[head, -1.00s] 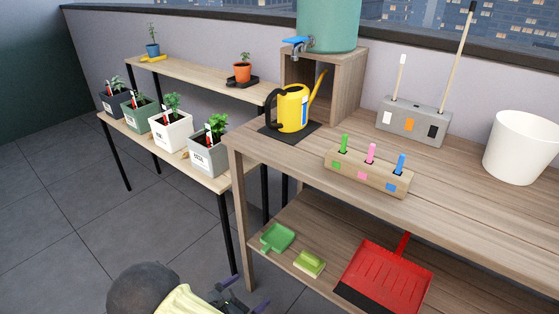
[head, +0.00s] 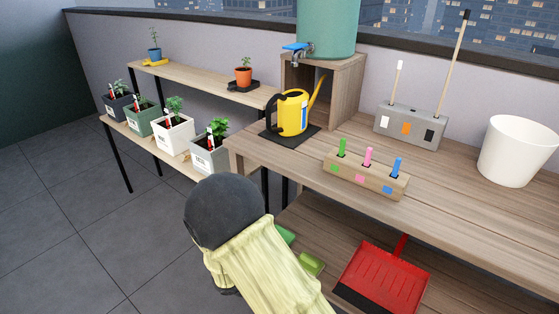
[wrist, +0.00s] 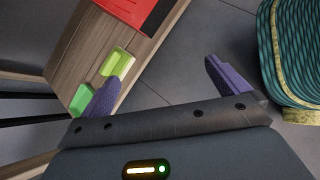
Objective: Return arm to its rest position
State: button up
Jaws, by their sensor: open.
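My arm shows in the head view as a dark rounded joint with a pale yellow cover, in front of the lower shelf. The fingers of my gripper are hidden there. In the wrist view my gripper (wrist: 168,88) shows two purple fingers spread wide apart with nothing between them but grey floor.
The workbench (head: 450,190) holds a yellow watering can (head: 292,115), a wooden block with coloured markers (head: 350,176), a grey tool holder (head: 388,125) and a white bucket (head: 517,150). A red dustpan (head: 385,277) lies on the lower shelf (head: 325,235). Potted plants stand left. Floor (head: 70,240) is clear at left.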

jog(key=s+d+r+m+y+p, duration=0.1)
jog(key=s+d+r+m+y, duration=0.4)
jog(key=r+m, duration=0.45)
jog(key=s+d+r+m+y+p, duration=0.2)
jog(key=d+r+m+y, duration=0.2)
jog(key=d+r+m, duration=0.5)
notch_tip(320, 180, up, 37)
jog(key=a+p, duration=0.1)
jog(key=p, duration=3.7)
jog(key=shift+a, duration=0.25)
jog(key=shift+m, duration=0.25)
